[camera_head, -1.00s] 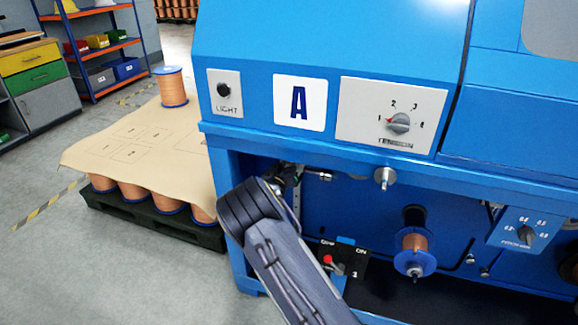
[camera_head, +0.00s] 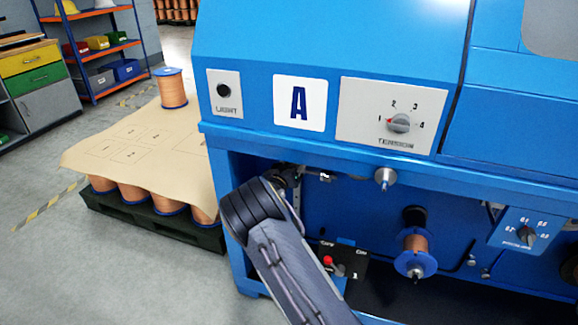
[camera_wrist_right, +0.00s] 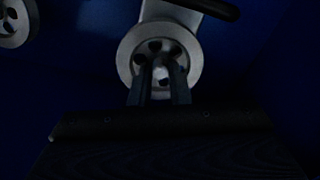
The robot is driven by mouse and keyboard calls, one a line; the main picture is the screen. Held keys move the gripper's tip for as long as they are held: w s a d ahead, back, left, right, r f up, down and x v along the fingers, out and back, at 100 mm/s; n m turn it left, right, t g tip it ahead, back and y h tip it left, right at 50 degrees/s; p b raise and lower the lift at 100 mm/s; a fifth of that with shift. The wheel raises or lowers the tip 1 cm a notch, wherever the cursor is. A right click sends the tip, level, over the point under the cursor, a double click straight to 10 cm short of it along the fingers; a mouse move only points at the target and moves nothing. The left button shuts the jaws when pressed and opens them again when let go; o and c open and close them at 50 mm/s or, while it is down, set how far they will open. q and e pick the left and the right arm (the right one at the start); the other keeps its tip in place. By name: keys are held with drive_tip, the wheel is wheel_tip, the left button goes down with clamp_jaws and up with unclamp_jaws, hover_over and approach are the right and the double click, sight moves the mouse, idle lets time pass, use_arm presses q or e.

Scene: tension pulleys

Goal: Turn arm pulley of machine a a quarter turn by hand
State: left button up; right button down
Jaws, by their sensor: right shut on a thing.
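Machine A (camera_head: 300,102) is the blue machine with the letter A plate. In the right wrist view, a grey pulley (camera_wrist_right: 126,52) with dark holes sits at the end of a light metal arm (camera_wrist_right: 172,10). My right gripper (camera_wrist_right: 160,78) has both fingers at the centre of this pulley, shut on its hub. The fingers cover the lower part of the hub. In the head view, my right arm reaches into the opening under the front panel and hides the gripper and the pulley. My left gripper is in neither view.
A second pulley (camera_wrist_right: 14,22) is at the upper left of the wrist view. The opening also holds a copper spool (camera_head: 415,243), a metal post (camera_head: 385,178) and a switch box (camera_head: 345,264). A tension knob (camera_head: 400,122) is above. A pallet (camera_head: 150,219) of spools stands left.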

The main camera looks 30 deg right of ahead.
drive_tip(key=shift+f+m+b, duration=0.1)
drive_tip(key=shift+m+b, duration=8.45)
drive_tip(key=shift+m, duration=3.55)
drive_tip(key=c, duration=1.3)
unclamp_jaws()
drive_tip(key=shift+c, duration=0.2)
